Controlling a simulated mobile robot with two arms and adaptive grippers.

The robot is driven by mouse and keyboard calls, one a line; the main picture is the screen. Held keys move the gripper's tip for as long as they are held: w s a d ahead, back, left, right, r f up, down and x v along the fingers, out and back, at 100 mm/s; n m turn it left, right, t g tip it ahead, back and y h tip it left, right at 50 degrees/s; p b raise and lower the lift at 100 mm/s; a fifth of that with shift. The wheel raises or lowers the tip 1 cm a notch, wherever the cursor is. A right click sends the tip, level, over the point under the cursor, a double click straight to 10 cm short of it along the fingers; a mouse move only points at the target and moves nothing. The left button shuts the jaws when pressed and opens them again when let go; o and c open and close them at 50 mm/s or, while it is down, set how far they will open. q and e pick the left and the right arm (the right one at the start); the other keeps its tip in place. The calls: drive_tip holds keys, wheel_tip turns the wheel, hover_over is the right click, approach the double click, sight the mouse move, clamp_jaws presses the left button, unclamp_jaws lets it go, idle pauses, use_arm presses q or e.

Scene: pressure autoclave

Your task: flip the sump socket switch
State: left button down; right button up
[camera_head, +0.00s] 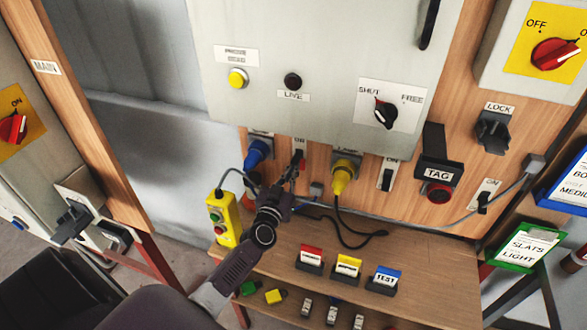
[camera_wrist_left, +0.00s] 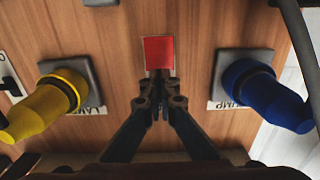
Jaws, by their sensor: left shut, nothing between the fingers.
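The blue plug (camera_head: 257,154) sits in the socket at the left of the wooden panel; it also shows in the left wrist view (camera_wrist_left: 262,92), beside a label partly reading "UMP". To its right is the sump switch (camera_head: 299,157) under an "ON" label; its red face shows in the left wrist view (camera_wrist_left: 158,52). My left gripper (camera_head: 293,170) is shut and empty, its fingertips at the lower part of this switch. In the left wrist view the fingertips (camera_wrist_left: 158,84) overlap the switch's edge; contact cannot be told. My right gripper is not in view.
A yellow plug (camera_head: 341,178) with a hanging black cable is right of the switch. Another switch (camera_head: 388,176) stands further right. A yellow button box (camera_head: 223,219) is left of my gripper. Below, a wooden shelf (camera_head: 420,270) holds red, yellow and blue label blocks.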

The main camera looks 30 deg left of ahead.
use_arm(q)
drive_tip(key=shift+s, duration=0.1)
drive_tip(key=f+p+v, duration=0.1)
drive_tip(key=p+v, duration=0.1)
drive_tip(key=v, duration=0.7)
idle(0.9)
idle(0.4)
